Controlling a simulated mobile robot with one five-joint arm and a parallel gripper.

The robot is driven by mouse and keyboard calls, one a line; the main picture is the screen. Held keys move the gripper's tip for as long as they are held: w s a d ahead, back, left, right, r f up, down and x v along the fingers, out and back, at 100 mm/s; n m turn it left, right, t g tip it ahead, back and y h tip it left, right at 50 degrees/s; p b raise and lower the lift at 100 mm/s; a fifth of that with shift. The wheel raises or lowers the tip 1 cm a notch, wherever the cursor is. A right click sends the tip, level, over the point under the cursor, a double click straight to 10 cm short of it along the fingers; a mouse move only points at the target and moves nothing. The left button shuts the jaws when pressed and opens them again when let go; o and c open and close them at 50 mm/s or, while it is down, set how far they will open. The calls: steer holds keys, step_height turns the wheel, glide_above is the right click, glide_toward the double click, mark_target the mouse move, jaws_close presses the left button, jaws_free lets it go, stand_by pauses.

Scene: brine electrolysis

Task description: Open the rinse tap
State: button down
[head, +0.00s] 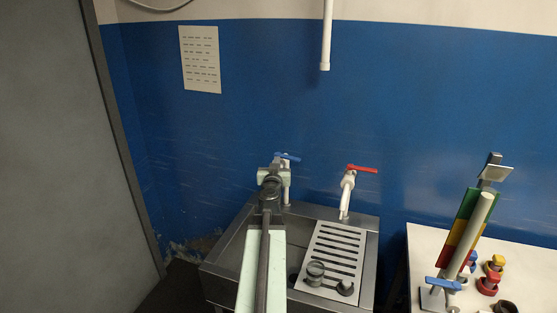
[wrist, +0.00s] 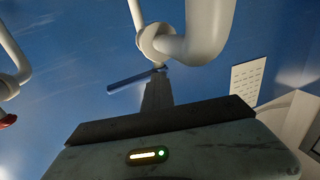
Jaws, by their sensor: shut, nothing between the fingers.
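Two white taps stand at the back of the steel sink. The left tap (head: 287,185) has a blue lever (head: 288,156), and the right tap (head: 346,195) has a red lever (head: 362,169). No label shows which is the rinse tap. My gripper reaches to the left tap, and my wrist hides part of it in the head view. In the wrist view, my gripper (wrist: 157,90) is shut and empty, its tip at or very near one end of the blue lever (wrist: 135,79). I cannot tell whether they touch. The white spout (wrist: 195,35) curves just beyond.
The sink (head: 228,258) has a slotted drain plate (head: 335,247) on its right, with small round items on it. A white table (head: 425,245) at right bears a coloured stand and several small parts. A white pipe (head: 326,40) hangs above. A grey door or panel (head: 45,150) is at left.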

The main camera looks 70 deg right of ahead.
stand_by(0.3)
steer(key=c, duration=1.2)
jaws_free()
steer(key=shift+c, duration=0.2)
